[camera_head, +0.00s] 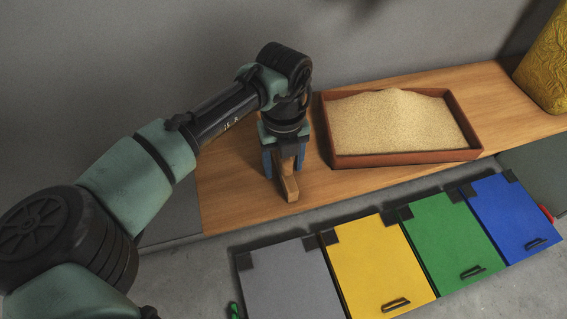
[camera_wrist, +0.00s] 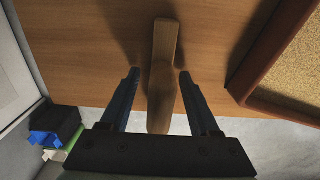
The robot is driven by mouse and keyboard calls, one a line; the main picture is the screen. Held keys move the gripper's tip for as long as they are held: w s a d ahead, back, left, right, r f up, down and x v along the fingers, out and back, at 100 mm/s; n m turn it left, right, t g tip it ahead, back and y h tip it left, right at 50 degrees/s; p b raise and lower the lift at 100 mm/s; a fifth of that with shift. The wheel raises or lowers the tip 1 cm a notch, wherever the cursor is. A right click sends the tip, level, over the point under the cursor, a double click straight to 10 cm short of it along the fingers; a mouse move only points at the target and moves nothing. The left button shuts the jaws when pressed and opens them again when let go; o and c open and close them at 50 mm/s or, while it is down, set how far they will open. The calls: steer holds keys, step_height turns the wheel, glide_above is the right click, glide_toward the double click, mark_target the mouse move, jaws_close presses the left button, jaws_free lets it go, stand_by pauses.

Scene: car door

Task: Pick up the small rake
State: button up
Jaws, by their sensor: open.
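A wooden piece, seemingly the small rake's handle (camera_head: 291,188), is on the wooden table beneath my gripper (camera_head: 284,167). Its rake head cannot be made out. In the wrist view the small rake (camera_wrist: 165,45) runs lengthwise between the two blue fingers of my gripper (camera_wrist: 159,74). The fingers are apart, one on each side of it, with a gap on both sides. Part of the wooden piece is hidden behind my gripper in the head view.
A reddish-brown tray (camera_head: 404,157) of sand stands to the right on the wooden table (camera_head: 240,206). Grey, yellow (camera_head: 375,262), green and blue lidded bins line the front. A yellow patterned object (camera_head: 548,65) is at far right. A grey wall is behind.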

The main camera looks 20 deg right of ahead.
jaws_close()
stand_by(0.3)
